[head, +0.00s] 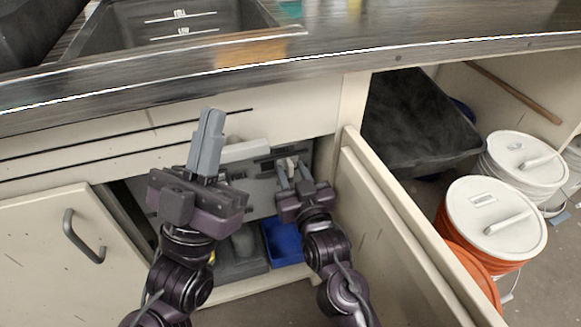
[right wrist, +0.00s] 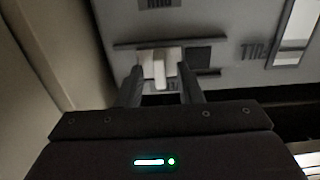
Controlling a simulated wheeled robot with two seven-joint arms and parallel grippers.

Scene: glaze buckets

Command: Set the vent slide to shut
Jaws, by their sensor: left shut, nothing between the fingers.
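The vent slide's pale knob (right wrist: 160,70) sits on a dark-railed track on a grey panel (right wrist: 222,22) inside the open cabinet. A dark square patch (right wrist: 198,57) lies right of the knob in the right wrist view. The knob also shows in the head view (head: 291,163). My right gripper (right wrist: 160,84) is open, with one finger on each side of the knob; a gap shows between fingers and knob. Lettering below the track is partly hidden. My left gripper (head: 209,128) is shut and empty, raised in front of the cabinet's left part.
An open cabinet door (head: 385,215) stands right of my right arm. A blue bin (head: 284,242) is low in the cabinet. A black tub (head: 415,120) and lidded buckets (head: 495,215) stand to the right. A counter edge (head: 300,72) runs above.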

